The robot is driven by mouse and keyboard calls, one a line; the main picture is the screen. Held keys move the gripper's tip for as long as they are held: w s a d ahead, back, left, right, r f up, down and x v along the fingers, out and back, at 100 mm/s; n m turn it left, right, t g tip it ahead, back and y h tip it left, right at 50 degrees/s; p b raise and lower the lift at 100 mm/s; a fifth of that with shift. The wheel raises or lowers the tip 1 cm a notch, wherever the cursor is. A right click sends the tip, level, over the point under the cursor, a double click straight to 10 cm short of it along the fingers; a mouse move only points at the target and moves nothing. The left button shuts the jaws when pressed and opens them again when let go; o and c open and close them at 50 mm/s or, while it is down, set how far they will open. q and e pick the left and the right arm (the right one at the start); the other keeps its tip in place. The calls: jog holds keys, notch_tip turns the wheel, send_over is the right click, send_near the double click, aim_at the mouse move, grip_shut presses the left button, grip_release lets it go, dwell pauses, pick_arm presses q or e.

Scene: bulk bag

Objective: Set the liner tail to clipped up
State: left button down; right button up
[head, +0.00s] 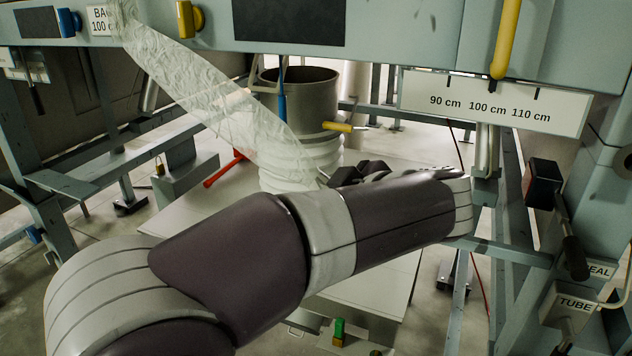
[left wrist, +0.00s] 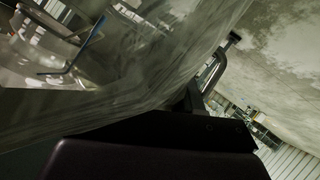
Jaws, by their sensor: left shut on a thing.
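The liner tail (head: 205,85) is a long translucent, crinkled plastic strip. In the head view it runs slantwise from the upper left of the frame beam down to the right, in front of the filling spout. My left gripper (head: 328,180) is shut on its lower end, beside the white ribbed sleeve (head: 300,165). My forearm hides part of the gripper. In the left wrist view the translucent film (left wrist: 150,70) spreads across the upper left, above a dark gripper part. The exact grip on the film is hard to see. My right gripper is not in view.
A grey cylindrical spout (head: 310,95) stands behind the tail, with a yellow-handled lever (head: 338,127) beside it. A scale plate (head: 495,105) with a yellow pointer hangs at right.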

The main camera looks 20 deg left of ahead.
pick_arm(q)
jog(key=shift+d+r, duration=0.15)
jog(key=shift+r, duration=0.45)
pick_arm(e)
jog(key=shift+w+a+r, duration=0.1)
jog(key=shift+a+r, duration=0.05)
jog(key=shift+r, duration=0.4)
pick_arm(q)
jog(key=shift+r, duration=0.15)
jog(key=c, duration=0.9)
grip_release()
jog(key=shift+o, duration=0.3)
jog(key=shift+d, duration=0.2)
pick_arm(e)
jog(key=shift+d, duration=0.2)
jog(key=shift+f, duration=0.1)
